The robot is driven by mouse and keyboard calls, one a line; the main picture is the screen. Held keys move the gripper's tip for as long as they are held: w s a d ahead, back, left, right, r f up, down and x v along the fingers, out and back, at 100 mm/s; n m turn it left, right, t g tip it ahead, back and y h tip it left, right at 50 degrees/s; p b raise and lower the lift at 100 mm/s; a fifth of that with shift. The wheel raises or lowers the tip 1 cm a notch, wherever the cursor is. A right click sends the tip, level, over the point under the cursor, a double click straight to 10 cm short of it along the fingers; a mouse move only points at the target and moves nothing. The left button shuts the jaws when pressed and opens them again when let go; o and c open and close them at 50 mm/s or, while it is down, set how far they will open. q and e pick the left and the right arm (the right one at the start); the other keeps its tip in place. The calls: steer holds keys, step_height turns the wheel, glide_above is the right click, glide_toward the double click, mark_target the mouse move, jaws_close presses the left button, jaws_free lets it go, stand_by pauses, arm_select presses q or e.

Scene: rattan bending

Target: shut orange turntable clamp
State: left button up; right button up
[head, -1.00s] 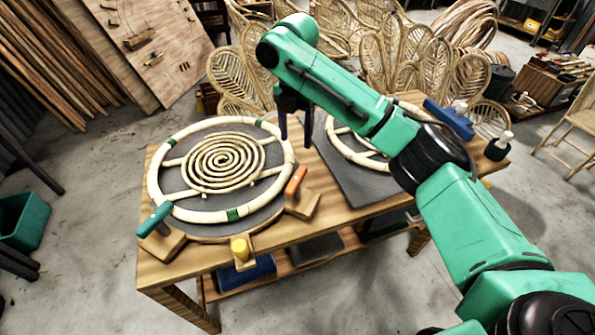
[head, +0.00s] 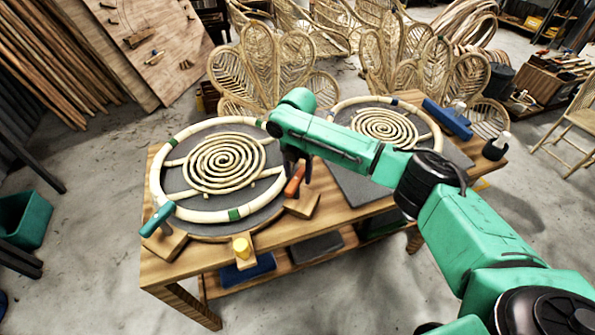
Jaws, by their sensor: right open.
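The orange turntable clamp (head: 295,181) has its handle tilted up on a wooden block (head: 302,204) at the right front edge of the round turntable (head: 219,228). The turntable carries a rattan hoop (head: 203,214) with a spiral inside. My right gripper (head: 299,172) hangs at the orange handle from behind, pointing down; its fingers are dark and partly hidden by the forearm and handle. It is open. I cannot tell whether it touches the handle. My left gripper is out of view.
A teal clamp (head: 156,219) and a yellow knob (head: 241,248) sit at the turntable's left and front. A second rattan spiral (head: 384,127) lies on a grey board to the right.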

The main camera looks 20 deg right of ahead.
jaws_close()
steer(key=shift+r, duration=0.1)
